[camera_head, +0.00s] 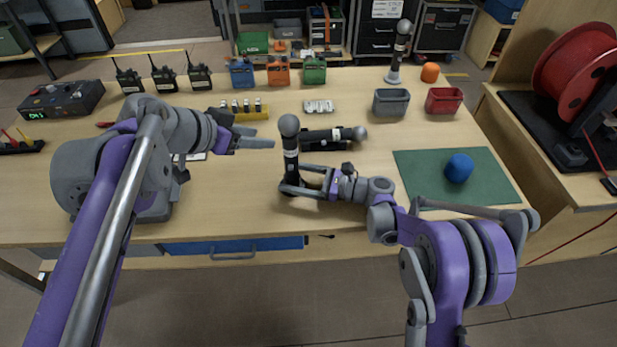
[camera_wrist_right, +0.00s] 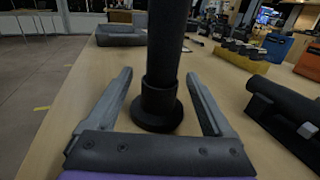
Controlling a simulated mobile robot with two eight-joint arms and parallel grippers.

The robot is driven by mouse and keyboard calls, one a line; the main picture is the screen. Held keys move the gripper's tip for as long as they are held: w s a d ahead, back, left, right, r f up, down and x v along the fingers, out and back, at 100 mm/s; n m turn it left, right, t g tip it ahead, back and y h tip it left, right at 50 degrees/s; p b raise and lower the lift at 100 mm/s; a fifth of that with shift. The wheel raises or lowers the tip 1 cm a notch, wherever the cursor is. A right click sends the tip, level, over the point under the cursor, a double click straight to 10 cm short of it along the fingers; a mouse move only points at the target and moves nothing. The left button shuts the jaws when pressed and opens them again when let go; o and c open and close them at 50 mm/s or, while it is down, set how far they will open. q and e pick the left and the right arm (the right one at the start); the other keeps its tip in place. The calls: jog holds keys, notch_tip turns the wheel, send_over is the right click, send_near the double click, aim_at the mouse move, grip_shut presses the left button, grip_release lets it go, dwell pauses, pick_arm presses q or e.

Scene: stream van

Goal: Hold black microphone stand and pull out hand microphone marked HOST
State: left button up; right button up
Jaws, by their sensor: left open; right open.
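A microphone (camera_head: 290,130) with a dark round head stands upright in a black microphone stand (camera_wrist_right: 160,105) at the table's front middle. I cannot read a HOST mark on it. My right gripper (camera_head: 294,180) is open low at the stand. The right wrist view shows the stand's collar and round base between its two spread fingers, with gaps visible on both sides. My left gripper (camera_head: 264,138) is open and empty, just left of the upright microphone and apart from it. A second black microphone (camera_head: 335,134) lies in a dark holder behind. A third (camera_head: 401,45) stands upright at the back right.
A grey bin (camera_head: 391,103) and a red bin (camera_head: 444,100) stand at the right. A blue ball (camera_head: 459,167) lies on a green mat (camera_head: 420,165). Several radios (camera_head: 164,77) and a yellow battery holder (camera_head: 244,114) are at the back left.

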jog(key=shift+w+a, duration=0.2)
jog(key=shift+a, duration=0.3)
